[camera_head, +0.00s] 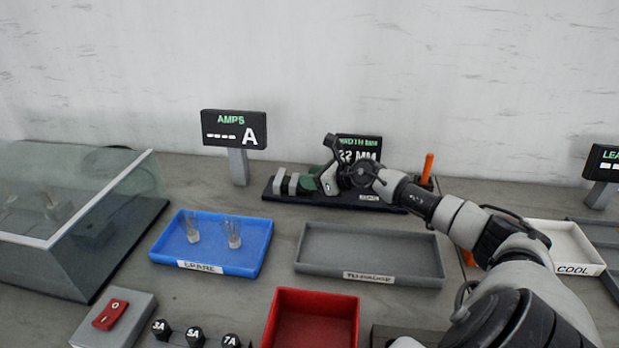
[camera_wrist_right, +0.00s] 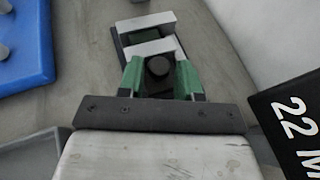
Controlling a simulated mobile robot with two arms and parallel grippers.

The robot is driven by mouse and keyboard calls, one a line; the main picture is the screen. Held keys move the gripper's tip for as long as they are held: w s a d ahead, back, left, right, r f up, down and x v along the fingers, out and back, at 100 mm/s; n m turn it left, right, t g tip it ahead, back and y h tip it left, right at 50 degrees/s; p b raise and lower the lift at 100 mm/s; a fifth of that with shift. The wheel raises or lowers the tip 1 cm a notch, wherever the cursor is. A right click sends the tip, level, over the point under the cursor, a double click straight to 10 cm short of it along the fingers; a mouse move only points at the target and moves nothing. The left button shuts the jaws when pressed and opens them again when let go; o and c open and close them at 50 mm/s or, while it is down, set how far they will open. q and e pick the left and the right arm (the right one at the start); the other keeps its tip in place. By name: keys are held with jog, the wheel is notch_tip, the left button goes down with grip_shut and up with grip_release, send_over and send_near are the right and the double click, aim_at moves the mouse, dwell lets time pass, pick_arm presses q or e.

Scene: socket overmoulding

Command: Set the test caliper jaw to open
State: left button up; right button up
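The test caliper has a dark base (camera_head: 268,192) at the back of the bench, with two pale jaw blocks (camera_head: 287,183). In the right wrist view the near jaw block (camera_wrist_right: 155,48) and far jaw block (camera_wrist_right: 147,21) stand apart with a dark gap between them. My right gripper (camera_head: 318,178) is at the caliper; its green fingertips (camera_wrist_right: 159,75) are on either side of a round black knob (camera_wrist_right: 158,67). I cannot tell whether they touch the knob. The display (camera_head: 361,152) reads 22 MM, partly hidden by my right arm. My left gripper is not in view.
A blue tray (camera_head: 255,262) with clear parts and an empty grey tray (camera_head: 318,262) lie in front of the caliper. A red bin (camera_head: 312,292) is nearer. An orange upright handle (camera_head: 428,167) stands right of the caliper. An AMPS display (camera_head: 234,128) stands behind left.

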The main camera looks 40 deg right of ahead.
jog(key=shift+w+a+f, duration=0.15)
jog(key=shift+w, duration=0.3)
grip_shut()
